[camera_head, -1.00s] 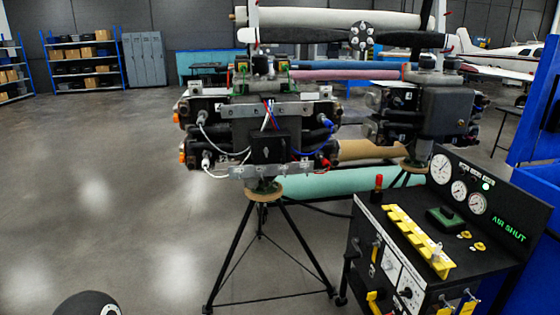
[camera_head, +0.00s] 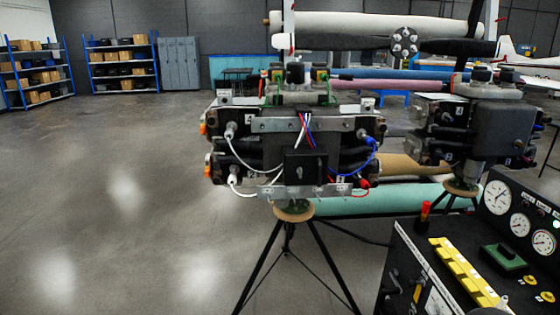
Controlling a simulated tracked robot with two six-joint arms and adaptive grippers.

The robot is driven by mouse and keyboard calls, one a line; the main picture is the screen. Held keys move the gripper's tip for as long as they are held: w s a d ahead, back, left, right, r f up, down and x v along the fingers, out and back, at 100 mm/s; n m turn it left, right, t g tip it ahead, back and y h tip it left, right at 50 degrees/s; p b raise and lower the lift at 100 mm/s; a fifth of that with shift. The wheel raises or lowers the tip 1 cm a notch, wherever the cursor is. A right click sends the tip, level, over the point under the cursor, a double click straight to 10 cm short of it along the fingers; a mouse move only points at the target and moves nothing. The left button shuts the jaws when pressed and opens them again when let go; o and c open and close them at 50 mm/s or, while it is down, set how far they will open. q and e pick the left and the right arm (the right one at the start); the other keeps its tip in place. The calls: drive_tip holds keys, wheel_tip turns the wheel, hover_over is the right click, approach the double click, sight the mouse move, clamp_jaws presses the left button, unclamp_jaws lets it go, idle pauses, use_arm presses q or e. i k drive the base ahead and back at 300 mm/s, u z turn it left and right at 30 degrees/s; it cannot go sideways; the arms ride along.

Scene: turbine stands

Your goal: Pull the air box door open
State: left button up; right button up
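A second engine (camera_head: 500,130) stands behind to the right. Neither of my grippers is in view.
The grey floor (camera_head: 110,200) at left is clear. Shelves (camera_head: 123,65) and lockers (camera_head: 182,62) stand far back.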

sight(315, 167)
drive_tip(key=u, duration=0.2)
drive_tip(key=i, duration=1.05)
drive_tip(key=z, duration=0.25)
